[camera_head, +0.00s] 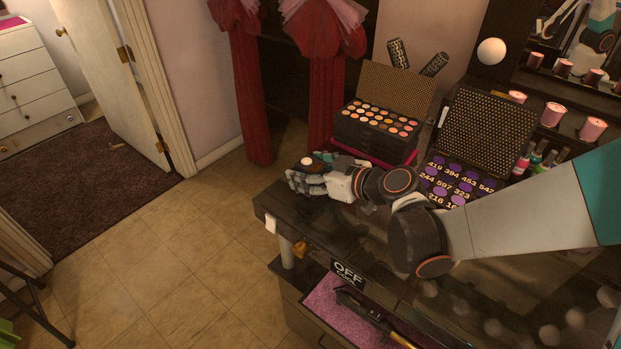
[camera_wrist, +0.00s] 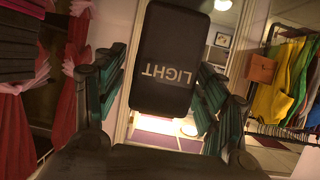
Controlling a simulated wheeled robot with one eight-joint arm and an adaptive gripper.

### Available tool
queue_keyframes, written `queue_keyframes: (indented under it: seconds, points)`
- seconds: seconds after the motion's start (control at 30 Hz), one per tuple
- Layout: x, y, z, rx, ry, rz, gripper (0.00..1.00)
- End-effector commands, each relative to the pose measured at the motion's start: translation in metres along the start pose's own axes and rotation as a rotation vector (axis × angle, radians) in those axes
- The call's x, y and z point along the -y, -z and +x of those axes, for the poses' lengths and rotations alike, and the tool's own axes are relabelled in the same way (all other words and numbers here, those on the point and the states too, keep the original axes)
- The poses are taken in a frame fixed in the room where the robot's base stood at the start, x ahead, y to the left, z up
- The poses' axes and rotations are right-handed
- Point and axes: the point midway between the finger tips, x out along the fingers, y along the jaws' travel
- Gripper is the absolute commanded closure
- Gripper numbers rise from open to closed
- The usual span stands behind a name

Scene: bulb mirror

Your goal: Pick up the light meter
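The light meter (camera_wrist: 166,60) is a dark box with "LIGHT" in pale letters that read upside down in the wrist view. A narrow gap shows beside the left finger; contact on the right side is unclear. In the head view my gripper (camera_head: 308,178) is level over the far left corner of the dark table. The light meter's white dome (camera_head: 307,161) shows just above the fingers. Its body is mostly hidden there.
The dark glossy table (camera_head: 300,210) carries an open makeup palette (camera_head: 372,128) just behind my gripper. Open tiled floor (camera_head: 180,245) lies left of the table.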

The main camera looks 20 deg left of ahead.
Motion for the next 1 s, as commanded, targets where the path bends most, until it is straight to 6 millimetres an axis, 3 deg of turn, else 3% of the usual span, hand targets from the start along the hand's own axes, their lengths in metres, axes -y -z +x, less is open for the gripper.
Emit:
queue_keyframes:
  seconds: [0.03, 0.2, 0.23, 0.67, 1.0]
  points:
    - [0.000, 0.000, 0.000, 0.000, 0.000, 0.000, 0.46]
    - [0.000, 0.000, 0.000, 0.000, 0.000, 0.000, 0.85]
    - [0.000, 0.000, 0.000, 0.000, 0.000, 0.000, 0.86]
    - [0.000, 0.005, -0.002, 0.000, 0.000, 0.000, 0.86]
    - [0.000, 0.042, -0.018, 0.000, 0.000, 0.000, 0.86]
